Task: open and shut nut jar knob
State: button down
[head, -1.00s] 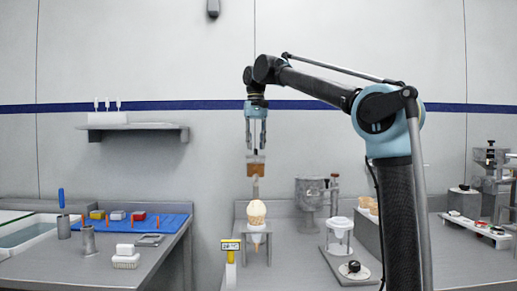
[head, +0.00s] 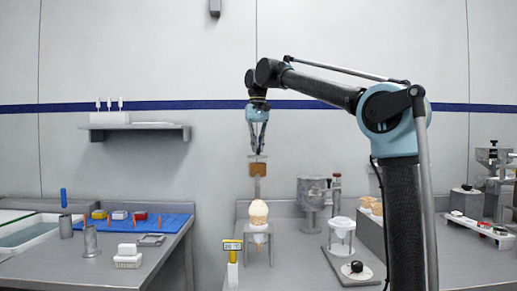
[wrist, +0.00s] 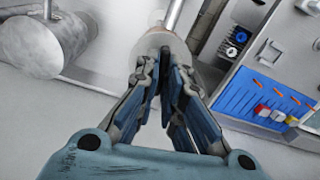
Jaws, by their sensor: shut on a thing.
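A brown block-like part (head: 258,169), which looks like the nut jar, stands on a narrow grey upright above the ice-cream cone. My gripper (head: 258,151) is directly above it, pointing down, with its fingertips at the top of the jar. In the wrist view, my gripper (wrist: 163,75) has its blue-grey fingers drawn together on a small part. I take this part to be the knob, but the fingertips mostly hide it. A pale round surface (wrist: 160,42) shows just past the fingertips.
The ice-cream cone (head: 258,213) stands in a holder below the jar. A blue mat (head: 160,226) lies on the left counter. The air left of my gripper is clear.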

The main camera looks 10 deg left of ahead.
jog(key=shift+n, duration=0.3)
jog(key=n, duration=0.7)
jog(key=shift+n, duration=0.3)
jog(key=n, duration=0.4)
jog(key=shift+w, duration=0.1)
jog(key=shift+n, duration=2)
jog(key=c, duration=1.7)
grip_release()
jog(key=shift+w+d, duration=0.1)
